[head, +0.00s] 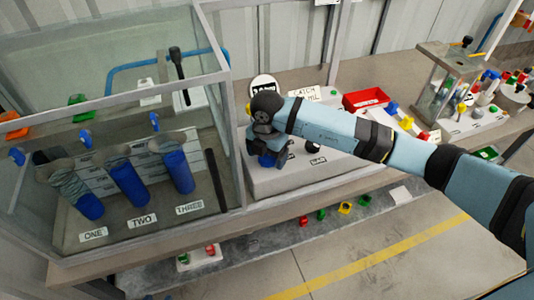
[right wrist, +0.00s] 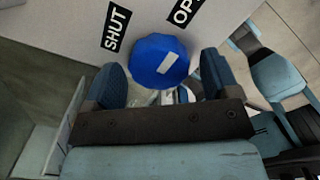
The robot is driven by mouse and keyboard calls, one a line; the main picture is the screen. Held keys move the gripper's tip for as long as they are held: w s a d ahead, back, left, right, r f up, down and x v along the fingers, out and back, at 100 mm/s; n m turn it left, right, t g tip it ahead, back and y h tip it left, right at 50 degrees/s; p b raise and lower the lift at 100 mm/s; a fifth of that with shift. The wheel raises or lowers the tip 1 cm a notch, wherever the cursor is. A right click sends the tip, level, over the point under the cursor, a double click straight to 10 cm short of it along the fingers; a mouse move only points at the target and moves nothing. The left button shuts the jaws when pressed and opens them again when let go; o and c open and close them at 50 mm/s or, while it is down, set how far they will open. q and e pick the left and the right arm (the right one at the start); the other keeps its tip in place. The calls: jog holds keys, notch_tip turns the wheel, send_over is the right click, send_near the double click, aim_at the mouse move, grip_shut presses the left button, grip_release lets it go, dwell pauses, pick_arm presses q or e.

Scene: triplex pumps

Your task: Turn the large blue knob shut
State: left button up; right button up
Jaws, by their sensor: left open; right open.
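The large blue knob (right wrist: 153,58) shows in the right wrist view on a pale panel, with a white mark slanting up to the right. A SHUT label (right wrist: 117,28) stands to its upper left and a partly cut-off OPEN label (right wrist: 186,11) to its upper right. My right gripper (right wrist: 163,78) is open, one blue-padded finger on each side of the knob's lower part; I cannot tell whether they touch it. In the head view my right gripper (head: 267,158) points down over the pale panel box and mostly hides the knob. My left gripper is not in view.
A glass-walled case (head: 236,150) with blue cylinders labelled ONE, TWO and THREE stands close left of my right gripper. A red tray (head: 366,98) lies behind my right forearm. Small coloured parts lie along a lower grey ledge (head: 275,238) in front.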

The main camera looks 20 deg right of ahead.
jog(key=c, duration=0.9)
